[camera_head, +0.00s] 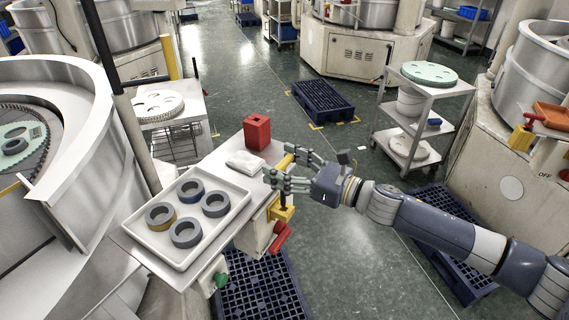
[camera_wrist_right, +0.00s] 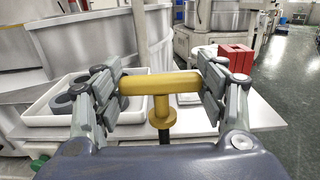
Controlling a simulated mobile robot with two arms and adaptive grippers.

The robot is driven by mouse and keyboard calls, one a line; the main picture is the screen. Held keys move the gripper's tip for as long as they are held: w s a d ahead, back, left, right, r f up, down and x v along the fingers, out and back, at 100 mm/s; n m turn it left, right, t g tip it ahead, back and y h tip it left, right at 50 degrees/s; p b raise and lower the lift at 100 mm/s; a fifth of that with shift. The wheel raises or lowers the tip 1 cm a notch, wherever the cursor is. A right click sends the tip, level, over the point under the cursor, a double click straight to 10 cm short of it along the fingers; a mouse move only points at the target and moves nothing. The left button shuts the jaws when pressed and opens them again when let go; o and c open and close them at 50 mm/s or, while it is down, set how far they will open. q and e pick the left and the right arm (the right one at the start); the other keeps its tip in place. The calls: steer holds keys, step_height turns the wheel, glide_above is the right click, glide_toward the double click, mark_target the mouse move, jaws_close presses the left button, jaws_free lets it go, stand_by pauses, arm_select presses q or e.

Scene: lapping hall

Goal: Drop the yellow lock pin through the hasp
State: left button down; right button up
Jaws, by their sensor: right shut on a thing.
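My right gripper (camera_head: 281,167) is shut on the yellow lock pin (camera_head: 286,161), just off the right edge of the white table. The right wrist view shows my right gripper's (camera_wrist_right: 162,84) fingers at both ends of the pin's (camera_wrist_right: 160,84) crossbar. Its collar and dark shank point down. A yellow bracket (camera_head: 283,211), which looks like the hasp, is below the gripper on the side of the table unit, with a red handle (camera_head: 280,237) under it. The fingers partly hide the pin in the head view, and I cannot tell whether its tip touches the hasp. My left gripper is not in view.
A white tray (camera_head: 152,247) with several grey rings, a folded white cloth (camera_head: 245,162) and a red block (camera_head: 257,132) are on the table. A green button (camera_head: 221,280) is on its front. Blue pallets (camera_head: 262,291) lie on the floor; a shelf cart (camera_head: 421,82) stands at back right.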

mark_target(284, 205)
step_height(284, 205, down, 2)
steer(key=shift+f+b, duration=0.1)
steer(key=shift+b, duration=0.65)
steer(key=shift+d+f+b, duration=0.15)
steer(key=shift+f+b, duration=0.4)
steer(key=shift+f, duration=0.05)
steer(key=shift+f+b, duration=0.3)
steer(key=shift+f, duration=0.1)
stand_by(0.5)
steer(key=shift+f+b, duration=0.1)
steer(key=shift+b, duration=0.2)
steer(key=shift+f+b, duration=0.3)
steer(key=shift+f, duration=0.05)
steer(key=shift+f+b, duration=2.4)
steer(key=shift+f, duration=0.2)
steer(key=o, duration=1.2)
